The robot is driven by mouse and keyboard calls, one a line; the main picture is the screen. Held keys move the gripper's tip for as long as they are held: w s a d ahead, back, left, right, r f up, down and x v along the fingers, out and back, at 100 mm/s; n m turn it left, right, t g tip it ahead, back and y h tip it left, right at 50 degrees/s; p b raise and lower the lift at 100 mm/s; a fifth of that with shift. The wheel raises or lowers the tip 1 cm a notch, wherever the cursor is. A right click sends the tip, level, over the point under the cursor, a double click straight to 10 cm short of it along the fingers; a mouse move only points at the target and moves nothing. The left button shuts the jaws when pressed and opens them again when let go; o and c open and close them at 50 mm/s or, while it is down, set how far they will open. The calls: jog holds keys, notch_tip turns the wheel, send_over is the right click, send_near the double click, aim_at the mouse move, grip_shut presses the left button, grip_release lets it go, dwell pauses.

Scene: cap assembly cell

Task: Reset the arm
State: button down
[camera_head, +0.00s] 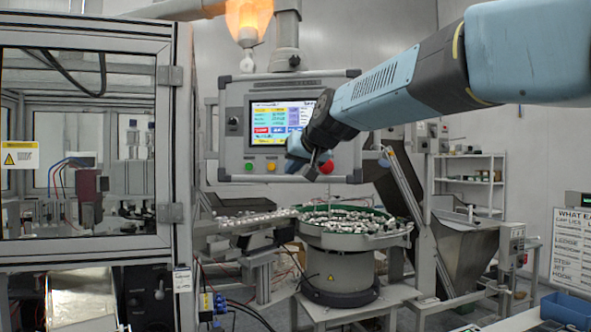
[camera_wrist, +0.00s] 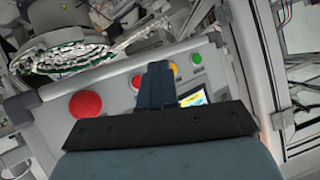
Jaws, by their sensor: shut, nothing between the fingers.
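My arm reaches in from the upper right in the head view. My gripper (camera_head: 312,174) points down and left in front of the control panel (camera_head: 232,124). Its fingers hide part of the panel, near the red button (camera_head: 327,167). The green button (camera_head: 249,167) and yellow button (camera_head: 271,166) are to the left. In the wrist view my gripper (camera_wrist: 155,72) is shut and empty, its fingers together over the panel face. The large red button (camera_wrist: 86,104) is left of the fingers and the green button (camera_wrist: 197,58) right. I cannot tell whether the fingers touch the panel.
A round feeder bowl (camera_head: 340,240) full of small white caps stands below the panel. A glass-walled machine enclosure (camera_head: 177,130) is on the left. A metal hopper (camera_head: 467,250) and a shelf rack (camera_head: 470,183) are on the right. A blue bin (camera_head: 567,309) is at lower right.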

jog(key=s+d+f+m+g+h, duration=0.1)
jog(key=s+d+f+h, duration=0.1)
jog(key=s+d+f, duration=0.5)
jog(key=s+d+f+g+h, duration=0.1)
jog(key=s+d+f+g, duration=0.1)
jog(key=s+d+f, duration=0.5)
jog(key=s+d+f+m+g+h, duration=0.1)
jog(key=s+d+f+g+h, duration=0.1)
jog(key=s+d+f, duration=0.5)
jog(key=s+f, duration=0.5)
jog(key=s, duration=0.4)
jog(key=shift+s+m+h, duration=0.3)
jog(key=shift+s, duration=0.1)
jog(key=c, duration=1.9)
grip_release()
